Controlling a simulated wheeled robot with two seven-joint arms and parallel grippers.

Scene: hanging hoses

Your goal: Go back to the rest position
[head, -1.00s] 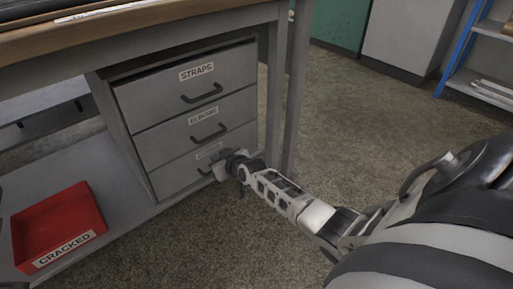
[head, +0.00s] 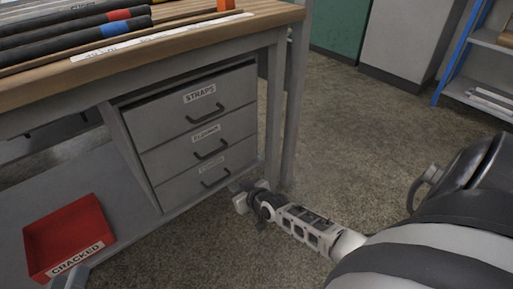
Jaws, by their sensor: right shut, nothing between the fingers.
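My right gripper (head: 241,198) is at the end of the white and black arm that comes in from the lower right. It is shut and empty. It is low over the floor, in the picture just right of and below the bottom drawer (head: 209,183), and looks apart from that drawer's handle. The three grey drawers, with the one marked STRAPS (head: 198,96) on top, look pushed in.
The workbench (head: 255,23) with black hoses (head: 75,30) on top fills the left. A red bin marked CRACKED (head: 68,236) sits on its lower shelf. The bench leg (head: 291,110) stands near my gripper. Open floor (head: 360,130) lies to the right.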

